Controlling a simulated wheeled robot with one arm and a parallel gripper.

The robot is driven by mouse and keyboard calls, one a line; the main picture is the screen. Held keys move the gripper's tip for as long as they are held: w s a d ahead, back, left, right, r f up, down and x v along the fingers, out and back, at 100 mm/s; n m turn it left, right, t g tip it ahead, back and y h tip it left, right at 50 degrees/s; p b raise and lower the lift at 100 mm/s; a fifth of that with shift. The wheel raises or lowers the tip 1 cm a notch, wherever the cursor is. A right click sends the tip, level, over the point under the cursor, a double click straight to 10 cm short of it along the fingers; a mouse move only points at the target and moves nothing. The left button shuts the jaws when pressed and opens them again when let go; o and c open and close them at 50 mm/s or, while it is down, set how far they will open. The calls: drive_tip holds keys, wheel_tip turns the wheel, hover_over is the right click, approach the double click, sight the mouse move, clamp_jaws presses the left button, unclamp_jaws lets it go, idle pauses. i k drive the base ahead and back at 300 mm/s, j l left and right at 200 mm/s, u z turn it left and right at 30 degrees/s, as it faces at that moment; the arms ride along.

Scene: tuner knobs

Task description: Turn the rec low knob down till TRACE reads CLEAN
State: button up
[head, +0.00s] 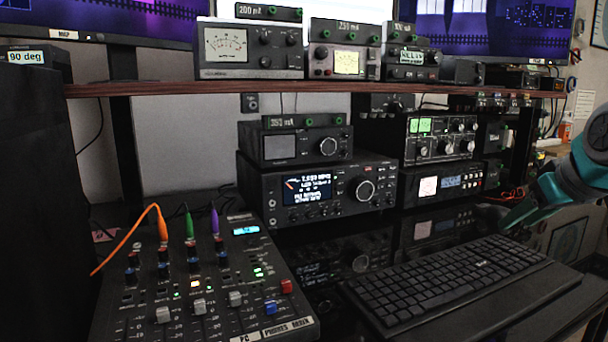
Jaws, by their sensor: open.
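No label reading "rec low" or "TRACE" is legible in the head view, so I cannot tell which knob or readout is meant. A small unit on the shelf has a pale text screen (412,56), too small to read surely. My gripper (513,214), on a teal arm, is at the right, open, above the keyboard's far right and apart from all knobs.
A mixer (185,290) with faders and orange, green and purple cables stands at the lower left. A keyboard (445,285) fills the front right. A wooden shelf (300,89) carrying meters overhangs the radios. Open space lies between my gripper and the radios.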

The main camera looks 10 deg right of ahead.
sight(162, 271)
drive_tip(key=k+l, duration=0.2)
drive_tip(key=k, duration=0.3)
drive_tip(key=k+l, duration=0.2)
drive_tip(key=k, duration=0.25)
